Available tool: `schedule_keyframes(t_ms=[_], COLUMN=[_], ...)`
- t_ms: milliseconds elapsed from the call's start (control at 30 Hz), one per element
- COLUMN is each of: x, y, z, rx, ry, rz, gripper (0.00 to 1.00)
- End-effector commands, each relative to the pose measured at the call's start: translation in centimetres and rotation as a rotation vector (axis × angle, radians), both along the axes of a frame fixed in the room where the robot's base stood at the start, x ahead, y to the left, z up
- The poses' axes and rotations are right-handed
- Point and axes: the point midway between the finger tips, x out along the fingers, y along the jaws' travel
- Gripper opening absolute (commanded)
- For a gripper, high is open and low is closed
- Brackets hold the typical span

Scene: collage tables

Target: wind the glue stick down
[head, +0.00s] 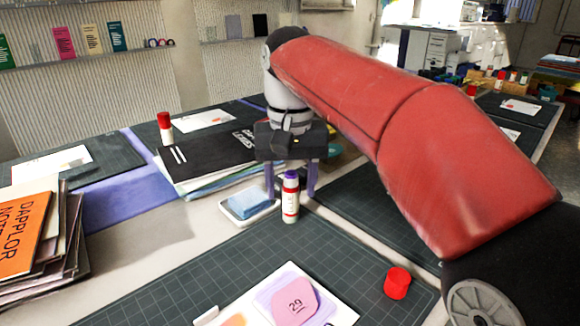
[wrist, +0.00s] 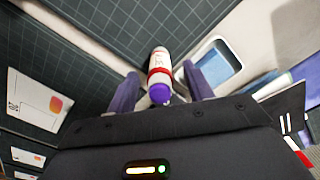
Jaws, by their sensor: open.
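The glue stick (head: 290,205) stands upright and uncapped, white with a red band and purple glue showing at its top. It also shows in the wrist view (wrist: 159,62), with the purple end towards the camera. My gripper (head: 290,192) points down with its two purple fingers apart, one on each side of the glue stick. In the wrist view my gripper (wrist: 162,88) has visible gaps to the stick, and nothing is held. A red cap (head: 397,282) lies on the near cutting mat, at the right.
A blue sponge in a white dish (head: 262,221) sits just left of the glue stick. Black and pale folders (head: 205,160) lie behind it. Another red-capped stick (head: 165,128) stands farther back.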

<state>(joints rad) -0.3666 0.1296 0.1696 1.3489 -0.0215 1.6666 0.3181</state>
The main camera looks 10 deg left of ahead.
Motion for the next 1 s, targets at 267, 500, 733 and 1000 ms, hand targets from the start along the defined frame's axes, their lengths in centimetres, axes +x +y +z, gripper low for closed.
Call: schedule_keyframes(t_ms=[267,500,733,1000], x=[0.0,0.0,0.0,0.0], y=[0.0,0.0,0.0,0.0], z=[-2.7,-2.9,-2.9,-2.9], rx=[0.0,0.001,0.0,0.0], ry=[-0.001,-0.002,-0.002,-0.002], rz=[0.0,0.0,0.0,0.0], gripper=[0.51,0.51,0.29,0.17])
